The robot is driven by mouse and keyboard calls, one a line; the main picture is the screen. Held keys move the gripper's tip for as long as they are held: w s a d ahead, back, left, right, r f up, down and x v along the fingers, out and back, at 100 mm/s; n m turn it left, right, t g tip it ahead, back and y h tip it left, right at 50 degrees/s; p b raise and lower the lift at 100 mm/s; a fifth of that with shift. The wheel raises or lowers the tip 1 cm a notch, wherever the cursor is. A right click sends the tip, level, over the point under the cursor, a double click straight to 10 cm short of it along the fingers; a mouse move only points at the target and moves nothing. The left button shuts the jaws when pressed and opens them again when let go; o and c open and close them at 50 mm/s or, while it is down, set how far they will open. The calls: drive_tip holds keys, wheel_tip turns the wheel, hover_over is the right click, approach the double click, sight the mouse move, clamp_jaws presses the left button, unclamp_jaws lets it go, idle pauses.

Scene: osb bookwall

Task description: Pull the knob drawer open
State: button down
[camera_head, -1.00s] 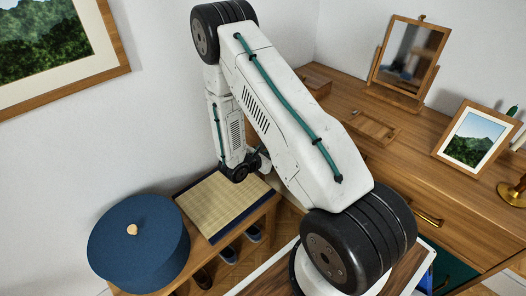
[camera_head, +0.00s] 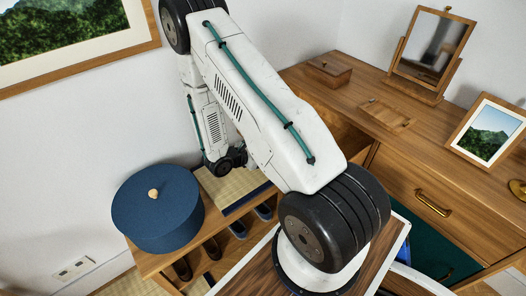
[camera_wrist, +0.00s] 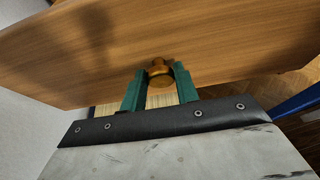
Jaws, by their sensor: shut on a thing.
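The drawer front (camera_wrist: 150,35) is a plain wooden panel filling the upper part of the wrist view. In the head view my arm hides the knob and my gripper. The wooden dresser (camera_head: 400,185) stands at the right. An orange-brown wooden surface (camera_head: 341,128) shows below its top, beside my arm; it looks like the inside of a pulled-out drawer, but how far out is unclear.
A low shoe bench (camera_head: 155,264) with a mat (camera_head: 222,186) and a round blue box (camera_head: 157,210) stands left of my arm. On the dresser are a mirror (camera_head: 432,45), a small wooden box (camera_head: 329,70), a tray (camera_head: 388,113) and a framed picture (camera_head: 487,130).

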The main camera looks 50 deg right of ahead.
drive_tip(key=shift+w, duration=0.15)
drive_tip(key=c, duration=1.1)
unclamp_jaws()
drive_tip(key=v, duration=0.7)
drive_tip(key=shift+a+r, duration=0.15)
drive_tip(key=shift+a, duration=0.2)
